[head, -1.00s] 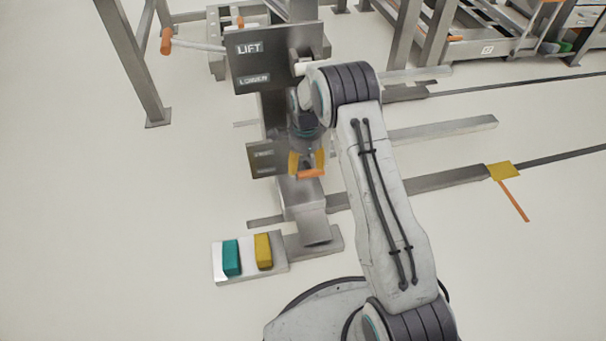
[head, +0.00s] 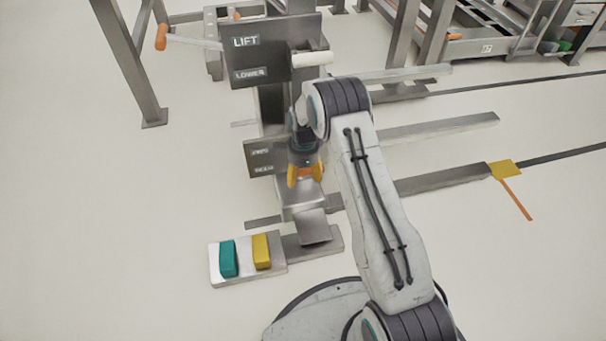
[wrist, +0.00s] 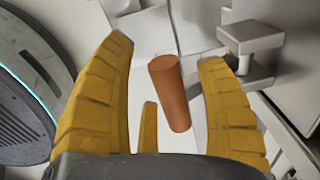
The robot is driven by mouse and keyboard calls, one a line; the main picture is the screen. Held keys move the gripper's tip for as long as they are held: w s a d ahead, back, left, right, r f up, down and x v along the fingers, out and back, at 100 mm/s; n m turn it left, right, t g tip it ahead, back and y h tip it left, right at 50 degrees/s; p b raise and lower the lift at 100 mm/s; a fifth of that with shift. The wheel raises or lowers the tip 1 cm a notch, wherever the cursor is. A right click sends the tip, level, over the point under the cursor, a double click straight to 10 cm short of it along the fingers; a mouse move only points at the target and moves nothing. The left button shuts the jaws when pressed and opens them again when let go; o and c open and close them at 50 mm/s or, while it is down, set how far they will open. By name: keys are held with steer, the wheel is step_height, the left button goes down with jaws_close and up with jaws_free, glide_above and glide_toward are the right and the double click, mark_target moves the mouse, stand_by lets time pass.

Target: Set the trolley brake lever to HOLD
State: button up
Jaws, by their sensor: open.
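My gripper (head: 305,176) is open at the trolley post, beside the small dark plate (head: 262,157). The plate's two labels are too small to read surely; the lower one may say HOLD. An orange lever grip (head: 306,172) shows between the yellow fingers. In the wrist view the orange grip (wrist: 169,92) lies between the spread fingers of my gripper (wrist: 165,55), with gaps on both sides. The rest of the lever is hidden in the head view.
Above is a larger plate marked LIFT and LOWER (head: 270,52), with a white handle (head: 312,58) close to my arm. An orange-ended rod (head: 161,37) sticks out left. Teal (head: 229,259) and yellow (head: 261,251) pedals sit below. Floor at left is clear.

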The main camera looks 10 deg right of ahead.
steer(key=shift+o, duration=0.2)
steer(key=c, duration=1.3)
steer(key=shift+a, duration=0.1)
